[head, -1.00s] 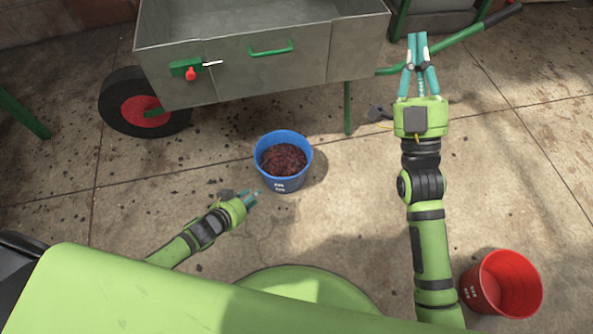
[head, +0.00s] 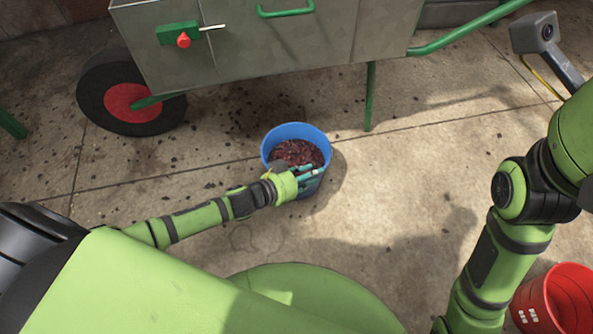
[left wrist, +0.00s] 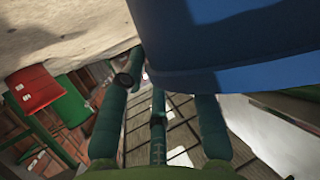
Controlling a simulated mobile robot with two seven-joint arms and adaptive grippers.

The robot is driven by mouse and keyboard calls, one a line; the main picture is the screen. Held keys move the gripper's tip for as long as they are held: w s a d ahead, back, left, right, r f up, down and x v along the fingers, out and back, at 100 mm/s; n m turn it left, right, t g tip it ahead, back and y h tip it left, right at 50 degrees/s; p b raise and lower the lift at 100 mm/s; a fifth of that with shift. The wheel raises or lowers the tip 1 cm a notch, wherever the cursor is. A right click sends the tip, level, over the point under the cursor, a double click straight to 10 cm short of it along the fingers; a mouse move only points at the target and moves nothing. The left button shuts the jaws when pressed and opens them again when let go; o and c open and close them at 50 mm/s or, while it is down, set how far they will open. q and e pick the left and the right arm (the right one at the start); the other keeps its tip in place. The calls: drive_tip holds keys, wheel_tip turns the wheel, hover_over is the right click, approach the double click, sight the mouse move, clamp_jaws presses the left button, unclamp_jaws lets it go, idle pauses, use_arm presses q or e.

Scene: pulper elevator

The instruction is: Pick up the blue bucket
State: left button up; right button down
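The blue bucket (head: 298,131) stands upright on the floor in the middle of the head view, holding dark reddish, crumbly matter. In the left wrist view its blue wall (left wrist: 240,35) fills the upper right, very close. My left gripper (head: 309,176) is at the bucket's near side, its teal fingers overlapping the wall just below the rim. In the left wrist view the fingers (left wrist: 165,85) are spread apart with no bucket wall clearly between them; contact cannot be told. My right arm is raised at the right; its fingers are out of view.
A grey metal cart (head: 270,50) with a black wheel (head: 95,95) and green legs stands behind the bucket. A red bucket (head: 560,302) stands at the lower right, partly cut off. The floor right of the blue bucket is clear apart from specks.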

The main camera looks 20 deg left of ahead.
use_arm(q)
drive_tip(key=b+x, duration=0.1)
drive_tip(key=x, duration=0.1)
drive_tip(key=shift+w+d+f, duration=0.1)
drive_tip(key=shift+w+f, duration=0.1)
clamp_jaws()
drive_tip(key=shift+w+r, duration=0.15)
drive_tip(key=shift+r, duration=0.1)
drive_tip(key=shift+f, duration=0.1)
